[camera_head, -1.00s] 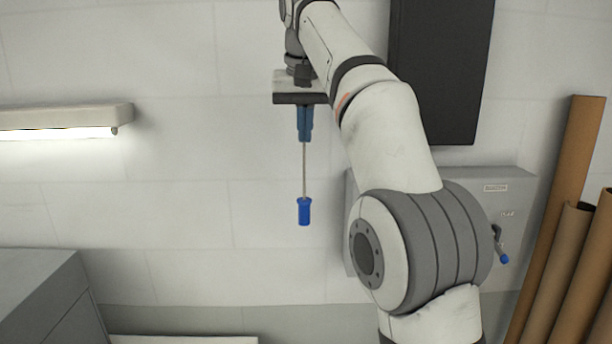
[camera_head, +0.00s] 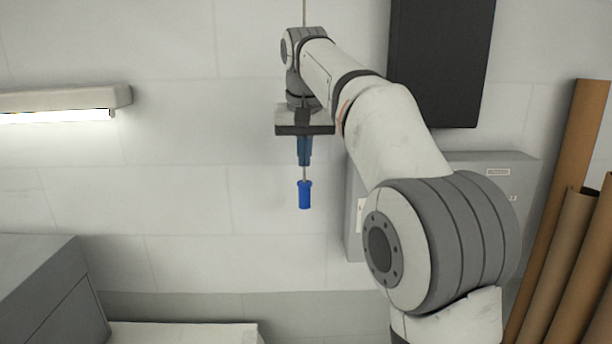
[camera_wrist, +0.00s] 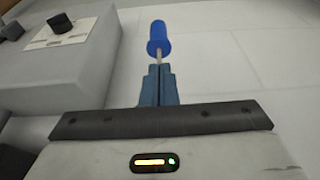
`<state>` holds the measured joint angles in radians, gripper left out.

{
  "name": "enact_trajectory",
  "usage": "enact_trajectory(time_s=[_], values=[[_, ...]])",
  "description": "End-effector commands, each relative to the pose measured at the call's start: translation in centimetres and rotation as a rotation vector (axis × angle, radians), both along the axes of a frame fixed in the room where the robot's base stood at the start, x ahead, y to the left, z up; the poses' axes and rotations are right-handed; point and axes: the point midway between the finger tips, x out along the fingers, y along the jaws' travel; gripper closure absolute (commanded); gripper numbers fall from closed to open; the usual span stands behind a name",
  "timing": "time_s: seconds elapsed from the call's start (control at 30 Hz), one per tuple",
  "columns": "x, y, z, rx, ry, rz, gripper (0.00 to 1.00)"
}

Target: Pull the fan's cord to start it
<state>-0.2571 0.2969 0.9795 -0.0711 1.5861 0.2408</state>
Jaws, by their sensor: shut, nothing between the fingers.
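The pull cord ends in a blue cylindrical handle (camera_head: 305,195), which hangs upright in front of the wall. A thin stretch of cord (camera_head: 304,14) shows above my arm, and a short piece shows between my fingertips and the handle. My gripper (camera_head: 305,163) points down just above the handle, with its blue fingers together. In the wrist view the handle (camera_wrist: 158,38) stands just beyond the fingertips (camera_wrist: 158,68), apart from them, with the short cord piece between. My fingers and arm hide the middle of the cord. The fan is not in view.
A lit tube lamp (camera_head: 60,104) is on the wall at left. A grey cabinet (camera_head: 40,280) stands at lower left. A grey wall box (camera_head: 440,165) is behind my arm, a dark panel (camera_head: 440,60) above it. Brown rolls (camera_head: 572,230) lean at right. Space around the handle is clear.

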Motion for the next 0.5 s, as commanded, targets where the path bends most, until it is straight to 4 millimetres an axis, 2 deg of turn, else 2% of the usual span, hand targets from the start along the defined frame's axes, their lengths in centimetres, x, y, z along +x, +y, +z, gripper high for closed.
enact_trajectory(time_s=[0.2,0.5], values=[[-0.1,0.0,-2.6,0.0,0.001,0.0,1.0],[-0.1,-0.1,-3.6,0.0,-0.001,-0.001,1.0]])
